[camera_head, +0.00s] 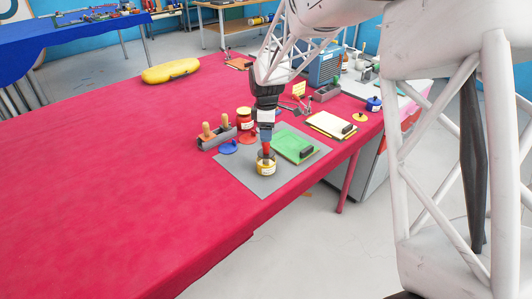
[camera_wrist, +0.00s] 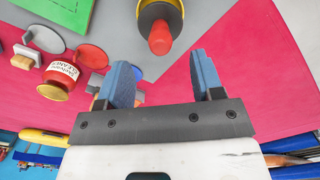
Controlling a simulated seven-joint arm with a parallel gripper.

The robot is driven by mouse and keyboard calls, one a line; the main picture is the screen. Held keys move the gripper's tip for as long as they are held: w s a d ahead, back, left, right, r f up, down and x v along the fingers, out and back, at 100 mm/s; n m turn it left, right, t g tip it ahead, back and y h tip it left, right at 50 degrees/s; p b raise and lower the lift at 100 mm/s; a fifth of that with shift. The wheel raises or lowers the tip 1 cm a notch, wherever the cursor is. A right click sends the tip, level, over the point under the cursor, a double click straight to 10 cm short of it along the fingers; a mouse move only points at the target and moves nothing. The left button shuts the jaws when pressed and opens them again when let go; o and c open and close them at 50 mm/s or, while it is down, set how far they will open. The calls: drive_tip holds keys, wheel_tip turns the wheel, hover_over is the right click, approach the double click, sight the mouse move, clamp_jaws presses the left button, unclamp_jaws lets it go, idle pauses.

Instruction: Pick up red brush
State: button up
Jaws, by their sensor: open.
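The red brush (camera_wrist: 160,40) stands in a small jar with a yellow label (camera_head: 266,169), and its red handle points up toward the wrist camera. In the head view only a bit of red shows above the jar, just under my gripper (camera_head: 266,140). In the wrist view my gripper (camera_wrist: 162,65) is open, with two blue fingers spread apart and nothing between them. The handle tip appears just beyond the fingertips, roughly centred between them. The brush's lower end is hidden in the jar.
The jar stands on a grey mat (camera_head: 242,176) on a red-covered table. Close by are a green board (camera_head: 295,145), blue lid (camera_head: 228,147), red cleaner can (camera_head: 244,118) and a holder with wooden-handled tools (camera_head: 215,137). The table's left is clear, except a yellow inflatable (camera_head: 170,71) behind.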

sight(266, 153)
drive_tip(key=shift+f, duration=1.05)
drive_tip(key=shift+f, duration=0.1)
drive_tip(key=shift+f, duration=2.5)
drive_tip(key=c, duration=1)
drive_tip(key=shift+r, duration=0.15)
